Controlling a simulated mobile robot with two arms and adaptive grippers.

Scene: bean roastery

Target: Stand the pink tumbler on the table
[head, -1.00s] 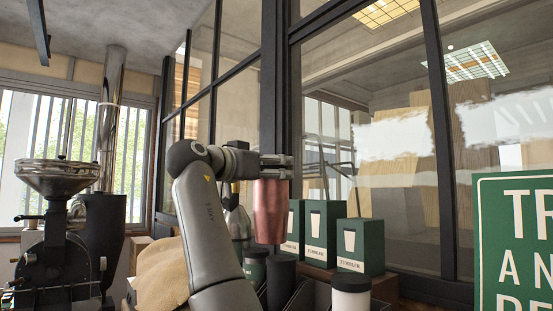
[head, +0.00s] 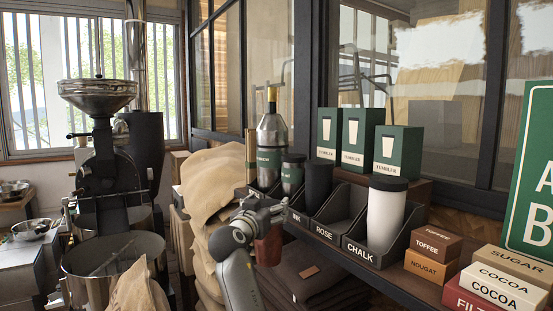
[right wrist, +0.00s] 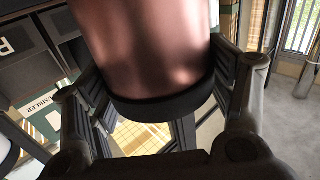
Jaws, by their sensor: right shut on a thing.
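The pink tumbler (head: 269,247) is in my right gripper (head: 264,214), in front of the display rack in the head view. Only part of it shows there, below the gripper. In the right wrist view the tumbler (right wrist: 145,45) is metallic pink with a dark band at one end, between the two fingers of the right gripper (right wrist: 165,95). My right gripper is shut on it. My left gripper is not in view. I cannot make out a clear table top under the tumbler.
The black rack (head: 340,249) has slots labelled ROSE and CHALK; a white tumbler (head: 385,218) stands in the CHALK slot, and the ROSE slot looks empty. Dark folded cloth (head: 318,277) lies below. Sacks (head: 213,185) and a roaster (head: 108,190) are left, small boxes (head: 432,257) right.

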